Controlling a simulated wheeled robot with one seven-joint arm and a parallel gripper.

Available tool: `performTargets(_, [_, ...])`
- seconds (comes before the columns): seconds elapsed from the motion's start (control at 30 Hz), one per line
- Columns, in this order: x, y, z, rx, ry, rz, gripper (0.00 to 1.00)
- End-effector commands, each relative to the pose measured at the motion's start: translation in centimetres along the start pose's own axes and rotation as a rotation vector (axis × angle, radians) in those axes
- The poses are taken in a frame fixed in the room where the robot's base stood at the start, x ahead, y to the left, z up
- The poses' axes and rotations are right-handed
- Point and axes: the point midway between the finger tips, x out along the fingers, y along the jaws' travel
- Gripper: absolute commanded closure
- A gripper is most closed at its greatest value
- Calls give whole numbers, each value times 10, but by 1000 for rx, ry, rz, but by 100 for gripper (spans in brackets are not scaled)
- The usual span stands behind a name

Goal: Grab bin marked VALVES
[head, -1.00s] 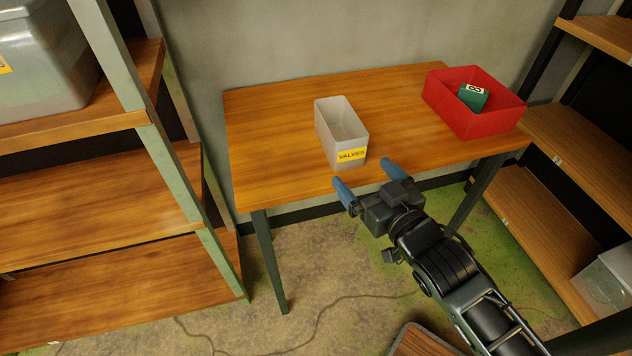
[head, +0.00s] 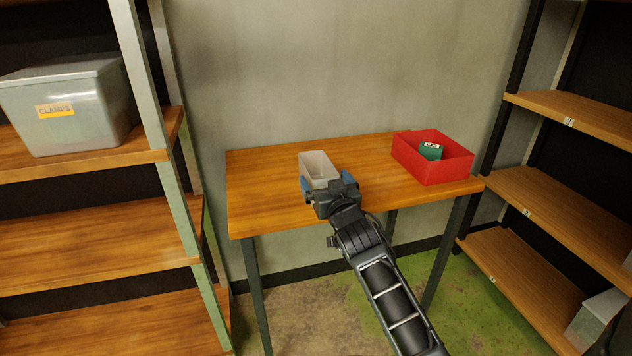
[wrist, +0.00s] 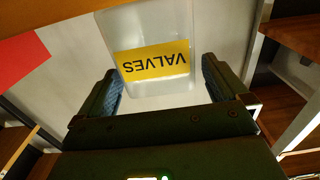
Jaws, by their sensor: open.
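My gripper (head: 327,181) is open at the bin's near end, with blue-padded fingers to either side. In the wrist view the bin (wrist: 150,24) lies ahead, between the lines of the two fingers. I cannot tell whether the fingers touch its walls. In the head view, my gripper hides the label and the bin's lower front.
A shelf on the left bears a lidded bin marked CLAMPS (head: 85,128). More shelves (head: 560,205) stand on the right. A wall closes off the back.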

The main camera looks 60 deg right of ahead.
Motion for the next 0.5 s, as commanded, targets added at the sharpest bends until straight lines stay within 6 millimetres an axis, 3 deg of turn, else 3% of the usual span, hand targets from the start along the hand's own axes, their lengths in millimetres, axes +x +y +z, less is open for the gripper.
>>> performTargets(0.3, [42, 0, -3, 1, 0, 0, 0])
performTargets(0.5, [45, 0, -1, 1, -1, 0, 0])
